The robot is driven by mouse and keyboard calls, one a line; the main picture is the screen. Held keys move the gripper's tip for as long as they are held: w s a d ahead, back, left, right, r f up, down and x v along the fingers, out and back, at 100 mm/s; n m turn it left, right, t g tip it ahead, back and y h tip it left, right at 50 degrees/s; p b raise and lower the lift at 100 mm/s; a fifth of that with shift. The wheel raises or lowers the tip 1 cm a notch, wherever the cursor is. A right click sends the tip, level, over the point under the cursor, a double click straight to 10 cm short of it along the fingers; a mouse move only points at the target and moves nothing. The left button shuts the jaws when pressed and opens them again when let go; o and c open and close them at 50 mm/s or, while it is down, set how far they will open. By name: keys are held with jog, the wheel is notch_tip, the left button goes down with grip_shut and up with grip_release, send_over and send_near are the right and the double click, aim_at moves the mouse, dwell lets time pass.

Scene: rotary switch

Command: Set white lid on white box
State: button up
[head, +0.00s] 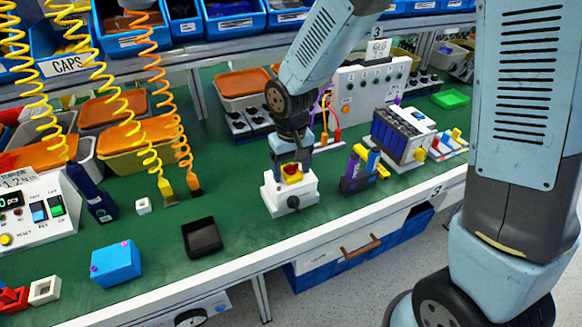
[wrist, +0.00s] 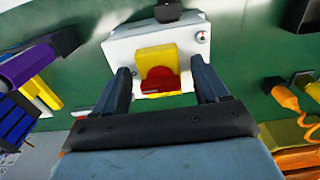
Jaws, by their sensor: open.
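The white box (head: 288,201) stands upright on the green bench top near the front edge, with a black knob on its front side. Its white top (wrist: 188,45) carries a yellow plate (wrist: 157,55) with a red rotary knob (wrist: 160,80). This top looks like the lid and appears to lie on the box; I cannot tell whether it is fully seated. My gripper (head: 291,164) points down over the top. It is open and empty, with one finger on each side of the yellow and red switch in the wrist view (wrist: 162,82). Finger contact is unclear.
Right of the box stand a dark holder with blue and yellow parts (head: 362,176) and a blue-and-white module (head: 403,135). A white control panel (head: 367,95) is behind. A black tray (head: 202,238) and blue box (head: 116,263) are left. Coiled cords hang at left.

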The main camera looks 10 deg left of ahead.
notch_tip(320, 180, up, 14)
jog(key=shift+f, duration=0.15)
dwell(0.7)
dwell(1.0)
